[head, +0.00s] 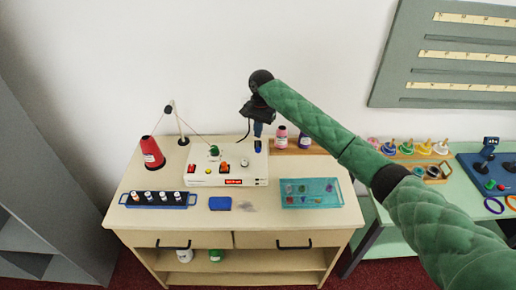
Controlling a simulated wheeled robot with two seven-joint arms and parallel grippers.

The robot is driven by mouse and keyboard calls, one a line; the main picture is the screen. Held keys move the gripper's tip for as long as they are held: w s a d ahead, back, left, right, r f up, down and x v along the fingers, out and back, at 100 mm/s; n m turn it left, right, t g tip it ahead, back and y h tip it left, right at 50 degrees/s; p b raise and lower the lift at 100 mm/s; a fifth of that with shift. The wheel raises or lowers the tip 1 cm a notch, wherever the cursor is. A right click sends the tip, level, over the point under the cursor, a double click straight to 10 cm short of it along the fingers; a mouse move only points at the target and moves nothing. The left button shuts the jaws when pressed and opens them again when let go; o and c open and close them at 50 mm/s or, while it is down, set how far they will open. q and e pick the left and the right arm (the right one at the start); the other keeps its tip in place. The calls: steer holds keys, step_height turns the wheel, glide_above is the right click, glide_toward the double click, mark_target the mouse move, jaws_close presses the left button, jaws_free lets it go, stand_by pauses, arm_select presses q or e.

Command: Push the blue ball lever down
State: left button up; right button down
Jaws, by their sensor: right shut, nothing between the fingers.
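A white control box (200,178) stands on the wooden counter. A small blue part (258,146), apparently the blue ball lever, shows at its right rear; its ball is hard to make out. My right gripper (258,132) points down just above this part, its fingers shut and empty. I cannot tell whether the fingertips touch it, and they partly cover that area. The box also carries a green knob (214,151), a red-lit display (234,182) and several small coloured controls. My left gripper is not in view.
A red thread cone (152,153) and a thread stand (182,140) are left of the box. A blue rack (158,204), blue pad (220,204) and teal tray (311,204) lie in front. Bottles (281,132) stand behind right. A green table (445,190) adjoins on the right.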

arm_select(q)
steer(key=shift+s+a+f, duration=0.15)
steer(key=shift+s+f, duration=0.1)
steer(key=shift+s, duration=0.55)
arm_select(e)
steer(key=shift+w+d+r, duration=0.35)
steer(key=shift+w+r, duration=0.25)
steer(key=shift+r, duration=0.15)
steer(key=b, duration=0.3)
glide_above(259, 148)
steer(key=f, duration=0.5)
steer(key=shift+w+f, duration=0.25)
steer(key=shift+f, duration=0.4)
steer(key=shift+f+b, duration=0.35)
steer(key=shift+b, duration=0.05)
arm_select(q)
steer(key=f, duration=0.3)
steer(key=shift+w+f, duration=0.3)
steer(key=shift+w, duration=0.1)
arm_select(e)
steer(key=shift+s, duration=0.1)
